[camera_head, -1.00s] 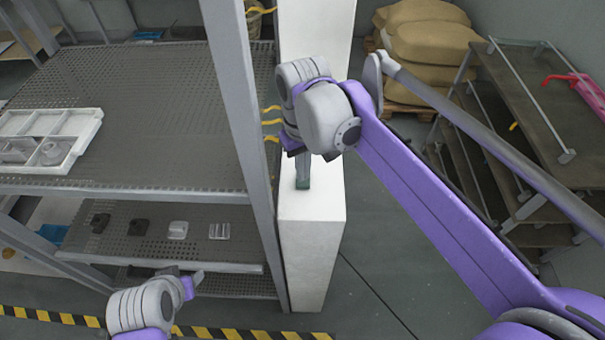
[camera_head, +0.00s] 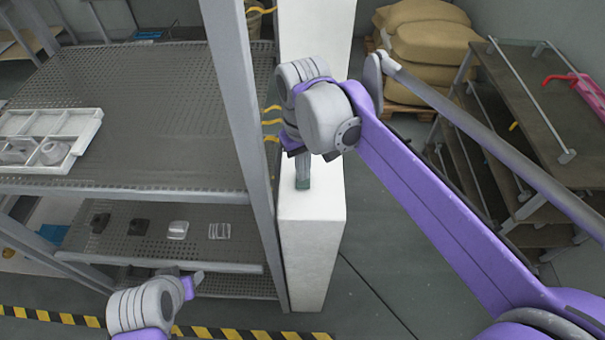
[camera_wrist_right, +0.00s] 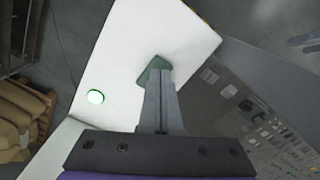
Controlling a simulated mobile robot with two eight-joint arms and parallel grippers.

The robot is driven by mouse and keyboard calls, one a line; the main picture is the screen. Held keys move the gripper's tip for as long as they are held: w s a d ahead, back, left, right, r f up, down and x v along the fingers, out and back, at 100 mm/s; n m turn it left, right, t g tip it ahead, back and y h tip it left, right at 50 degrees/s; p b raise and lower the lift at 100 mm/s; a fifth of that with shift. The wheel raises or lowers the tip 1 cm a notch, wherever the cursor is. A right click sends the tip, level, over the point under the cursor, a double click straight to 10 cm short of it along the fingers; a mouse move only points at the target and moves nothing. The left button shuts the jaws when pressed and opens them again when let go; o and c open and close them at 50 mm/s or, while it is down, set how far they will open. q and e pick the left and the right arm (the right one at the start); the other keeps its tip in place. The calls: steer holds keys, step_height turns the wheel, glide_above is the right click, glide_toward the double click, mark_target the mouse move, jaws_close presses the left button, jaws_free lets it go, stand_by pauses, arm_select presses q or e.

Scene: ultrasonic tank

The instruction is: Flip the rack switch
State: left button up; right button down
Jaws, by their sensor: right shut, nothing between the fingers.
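The grey metal rack (camera_head: 236,90) stands left of a tall white cabinet (camera_head: 312,250). In the right wrist view the shut fingers (camera_wrist_right: 157,72) are over the white surface (camera_wrist_right: 120,45). I cannot tell which is the switch, or whether the fingers touch anything. My left gripper (camera_head: 196,281) is low in front of the rack's lower shelf.
A white divided tray (camera_head: 72,166) is on the rack's upper shelf, and several small parts stand on the lower one (camera_head: 200,250). Sacks (camera_head: 425,45) and a dark shelf unit (camera_head: 515,130) stand at the right. The floor right of the cabinet is clear.

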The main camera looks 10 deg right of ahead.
mark_target(303, 183)
arm_select(q)
steer(key=shift+s+f+b, duration=0.3)
steer(key=shift+f+b, duration=0.2)
steer(key=shift+f, duration=0.2)
arm_select(e)
steer(key=shift+f, duration=0.95)
steer(key=shift+r+p, duration=1.85)
steer(key=shift+r, duration=1.7)
arm_select(q)
step_height(303, 183, up, 5)
steer(key=w, duration=0.2)
steer(key=shift+w+r, duration=0.2)
steer(key=shift+w, duration=0.15)
arm_select(e)
steer(key=shift+w, duration=0.1)
arm_select(q)
steer(key=shift+s, duration=0.1)
arm_select(e)
steer(key=shift+f, duration=0.1)
